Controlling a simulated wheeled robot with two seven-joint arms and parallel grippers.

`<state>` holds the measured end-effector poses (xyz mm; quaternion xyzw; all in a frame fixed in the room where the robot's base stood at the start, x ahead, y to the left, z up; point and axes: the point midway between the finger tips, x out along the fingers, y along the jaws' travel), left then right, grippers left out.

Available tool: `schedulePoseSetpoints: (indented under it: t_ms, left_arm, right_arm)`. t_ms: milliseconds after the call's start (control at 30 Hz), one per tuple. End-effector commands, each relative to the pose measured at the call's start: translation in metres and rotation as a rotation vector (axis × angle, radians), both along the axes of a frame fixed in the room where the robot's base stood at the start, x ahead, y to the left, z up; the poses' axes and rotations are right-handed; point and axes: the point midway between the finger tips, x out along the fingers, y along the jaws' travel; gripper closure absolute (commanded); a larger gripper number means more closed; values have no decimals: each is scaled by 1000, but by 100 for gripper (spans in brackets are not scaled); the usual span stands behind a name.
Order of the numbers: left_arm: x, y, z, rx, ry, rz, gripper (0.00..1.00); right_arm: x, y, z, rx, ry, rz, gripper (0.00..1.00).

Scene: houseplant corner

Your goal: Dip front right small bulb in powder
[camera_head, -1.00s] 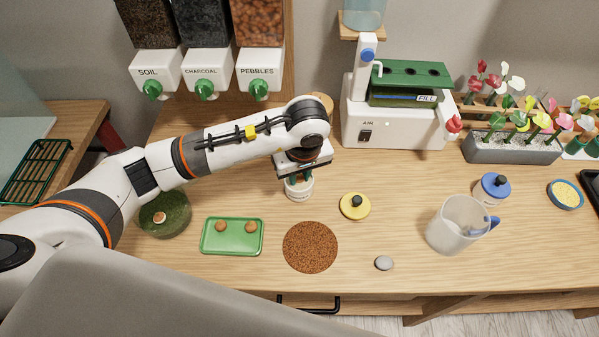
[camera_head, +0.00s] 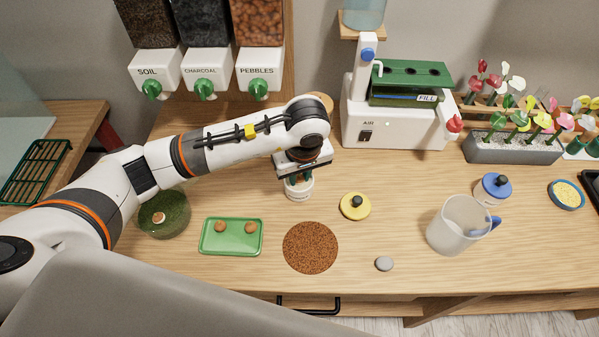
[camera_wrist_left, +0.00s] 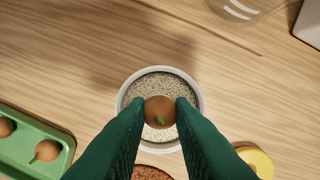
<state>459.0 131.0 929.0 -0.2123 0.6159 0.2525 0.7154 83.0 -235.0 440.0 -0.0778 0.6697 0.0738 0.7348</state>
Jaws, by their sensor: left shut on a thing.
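My left gripper (camera_head: 299,182) points down over the small white jar (camera_head: 299,192). In the left wrist view its two green fingers (camera_wrist_left: 160,114) are shut on a small brown bulb (camera_wrist_left: 160,108) with a green tip. The bulb is over the middle of the jar (camera_wrist_left: 124,101), which holds pale speckled powder (camera_wrist_left: 160,82). I cannot tell whether the bulb touches the powder. The green tray (camera_head: 233,249) holds two other small bulbs (camera_head: 221,227). My right gripper is not in view.
A yellow lid (camera_head: 355,206) lies right of the jar. A round brown granular patch (camera_head: 310,247) and a grey stone (camera_head: 384,264) are in front. A green bowl (camera_head: 165,222) with a bulb stands left. A clear pitcher (camera_head: 458,226) stands right.

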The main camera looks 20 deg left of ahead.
Motion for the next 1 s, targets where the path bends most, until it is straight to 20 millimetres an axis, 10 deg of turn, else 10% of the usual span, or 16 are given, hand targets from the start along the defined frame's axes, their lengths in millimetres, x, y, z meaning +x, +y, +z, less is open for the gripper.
schedulePoseSetpoints:
  t_ms: [1000]
  left_arm:
    - [0, 0, 61, 1, 1, 0, 97]
  right_arm:
    - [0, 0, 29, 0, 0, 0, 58]
